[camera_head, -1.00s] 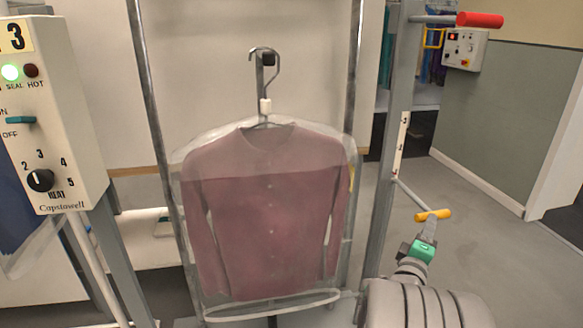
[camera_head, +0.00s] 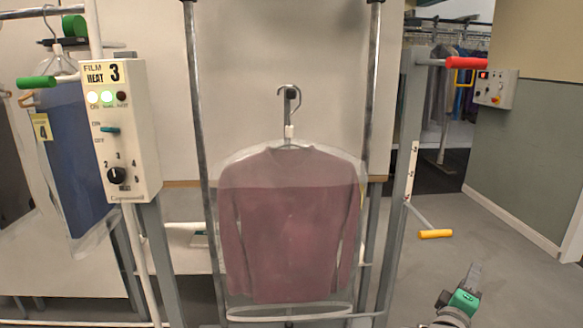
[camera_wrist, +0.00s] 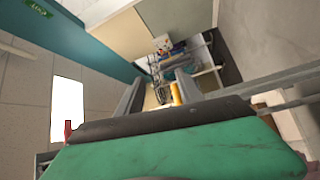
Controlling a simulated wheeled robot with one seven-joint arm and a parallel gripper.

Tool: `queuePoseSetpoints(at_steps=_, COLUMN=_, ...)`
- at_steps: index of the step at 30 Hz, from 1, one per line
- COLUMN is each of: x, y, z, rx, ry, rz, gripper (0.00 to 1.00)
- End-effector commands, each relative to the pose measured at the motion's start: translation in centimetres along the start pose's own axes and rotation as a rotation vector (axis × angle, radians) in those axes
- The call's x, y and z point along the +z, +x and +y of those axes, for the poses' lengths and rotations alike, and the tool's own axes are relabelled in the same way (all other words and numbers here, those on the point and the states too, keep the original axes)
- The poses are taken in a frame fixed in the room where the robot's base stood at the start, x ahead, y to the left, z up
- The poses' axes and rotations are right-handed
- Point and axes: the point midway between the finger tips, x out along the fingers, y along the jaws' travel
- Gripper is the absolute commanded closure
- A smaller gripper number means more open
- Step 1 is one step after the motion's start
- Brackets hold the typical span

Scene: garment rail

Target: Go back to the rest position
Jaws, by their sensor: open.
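My gripper (camera_head: 475,268) is at the lower right of the head view, with grey fingers pointing up and a green body behind them. It is open, and nothing shows in it. It is below and to the right of the yellow handle (camera_head: 435,234), clear of it. In the wrist view, the green body and a dark edge fill the bottom, with two grey fingers (camera_wrist: 158,92) apart above them. A small yellow piece shows between them; I cannot tell what it is.
A maroon garment (camera_head: 290,225) under clear film hangs in the metal frame. A control box (camera_head: 125,130) stands left, with a bagged blue garment (camera_head: 75,160) beyond it. A red handle (camera_head: 466,63) sticks out top right. The floor (camera_head: 520,280) at right is open.

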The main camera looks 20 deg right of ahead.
Motion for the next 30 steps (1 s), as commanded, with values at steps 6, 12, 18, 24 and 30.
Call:
queuePoseSetpoints(at_steps=6, x=-2.9, y=-0.3, z=1.1, rx=-0.110, ry=0.134, rz=-0.001, gripper=0.57)
queuePoseSetpoints(at_steps=12, x=-6.9, y=-1.8, z=1.7, rx=-0.278, ry=0.299, rz=-0.009, gripper=0.57)
queuePoseSetpoints(at_steps=18, x=-13.3, y=-6.3, z=2.7, rx=-0.558, ry=0.500, rz=-0.033, gripper=0.57)
queuePoseSetpoints(at_steps=24, x=-21.2, y=-17.8, z=5.9, rx=-1.005, ry=0.646, rz=-0.119, gripper=0.57)
queuePoseSetpoints(at_steps=30, x=-22.9, y=-32.1, z=10.7, rx=-1.395, ry=0.568, rz=-0.287, gripper=0.57)
